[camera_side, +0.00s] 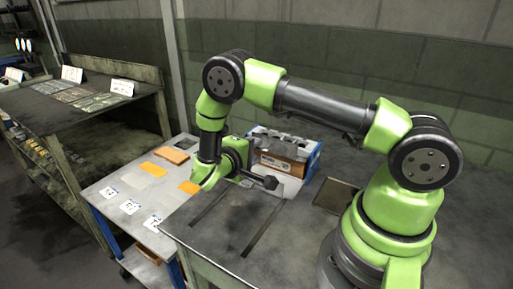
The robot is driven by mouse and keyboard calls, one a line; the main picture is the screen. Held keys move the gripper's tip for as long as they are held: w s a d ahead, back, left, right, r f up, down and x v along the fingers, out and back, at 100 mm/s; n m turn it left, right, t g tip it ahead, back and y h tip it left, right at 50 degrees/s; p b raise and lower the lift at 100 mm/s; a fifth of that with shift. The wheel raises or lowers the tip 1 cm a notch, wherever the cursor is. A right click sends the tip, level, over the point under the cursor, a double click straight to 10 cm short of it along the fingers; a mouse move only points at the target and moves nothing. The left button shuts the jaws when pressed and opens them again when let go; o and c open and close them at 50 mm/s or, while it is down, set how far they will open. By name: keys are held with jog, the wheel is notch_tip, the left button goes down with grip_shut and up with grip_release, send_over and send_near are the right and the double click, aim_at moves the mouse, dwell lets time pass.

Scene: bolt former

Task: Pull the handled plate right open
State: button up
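My gripper (269,183) is the dark end piece past the green wrist, low over the front part of the grey worktop. It points right and slightly down, towards the pale front of a blue and orange unit (285,163). Its fingers are too small and dark to show a gap or anything held. I cannot make out a handled plate for certain. A pale flat panel (291,186) shows at the front of the unit, just right of my gripper. I cannot tell whether the gripper touches it. The wrist and forearm hide part of this area.
The grey worktop (215,225) has two long dark slots. A shallow dark tray (336,196) lies right of the unit. A lower side table (120,195) at left holds orange pieces (172,155) and white labels. A shelf bench (90,95) stands behind it at far left.

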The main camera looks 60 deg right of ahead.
jog(key=shift+x, duration=1.1)
jog(key=shift+c, duration=0.3)
grip_shut()
jog(key=shift+f+v, duration=0.2)
jog(key=shift+v, duration=0.6)
jog(key=shift+f+v, duration=0.15)
jog(key=shift+v, duration=0.7)
jog(key=shift+f+v, duration=0.2)
jog(key=shift+v, duration=0.6)
jog(key=shift+o, duration=0.3)
grip_release()
jog(key=shift+a, duration=0.15)
